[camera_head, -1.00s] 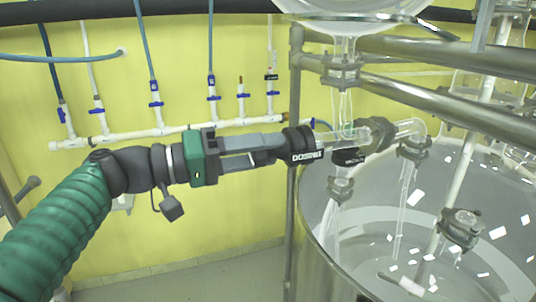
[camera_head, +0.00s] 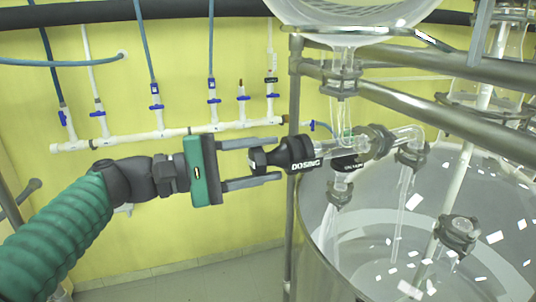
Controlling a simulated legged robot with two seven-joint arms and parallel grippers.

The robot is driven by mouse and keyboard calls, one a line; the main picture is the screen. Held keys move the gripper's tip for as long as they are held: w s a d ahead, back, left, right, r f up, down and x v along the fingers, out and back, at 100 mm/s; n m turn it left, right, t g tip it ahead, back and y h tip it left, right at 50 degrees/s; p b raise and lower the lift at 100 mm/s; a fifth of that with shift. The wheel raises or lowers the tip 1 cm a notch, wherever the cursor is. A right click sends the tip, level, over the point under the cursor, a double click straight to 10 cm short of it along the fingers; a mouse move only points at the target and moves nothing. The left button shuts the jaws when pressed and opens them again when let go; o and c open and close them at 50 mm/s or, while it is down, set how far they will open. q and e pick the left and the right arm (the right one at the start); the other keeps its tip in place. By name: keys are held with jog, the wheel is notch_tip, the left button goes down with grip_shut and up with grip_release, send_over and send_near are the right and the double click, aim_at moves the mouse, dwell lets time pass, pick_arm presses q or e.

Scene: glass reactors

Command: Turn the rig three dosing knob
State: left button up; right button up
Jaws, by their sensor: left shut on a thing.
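The black dosing knob (camera_head: 300,153), with white DOSING lettering, sits at the left end of the glass valve fitting above the reactor. My left gripper (camera_head: 277,161) comes in from the left, with its green body at the wrist. Its two grey fingers lie one above the other, shut on the dosing knob, whose narrower black end lies between them. Exact finger contact is hard to see. A black label or clamp (camera_head: 347,163) sits just right of the knob. My right gripper is not in view.
The glass reactor vessel (camera_head: 312,228) stands at lower right below the fitting. A metal post (camera_head: 296,85) rises close behind the knob, and metal rails (camera_head: 420,107) cross at upper right. A white pipe with blue valves (camera_head: 130,137) runs along the yellow wall.

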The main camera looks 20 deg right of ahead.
pick_arm(q)
jog(key=n+p, duration=0.1)
jog(key=n, duration=0.1)
jog(key=n+p, duration=0.1)
jog(key=n, duration=0.1)
jog(key=shift+w+a+f+n, duration=0.1)
jog(key=shift+f+n, duration=0.1)
jog(key=shift+n, duration=0.2)
jog(key=n+p, duration=0.3)
jog(key=shift+n, duration=0.3)
jog(key=n+p, duration=0.6)
jog(key=shift+r, duration=0.1)
jog(key=shift+f+n+p, duration=0.25)
jog(key=shift+n+p, duration=0.85)
jog(key=shift+p, duration=0.15)
jog(key=o, duration=1.4)
jog(key=shift+a, duration=0.2)
jog(key=shift+a+r, duration=0.15)
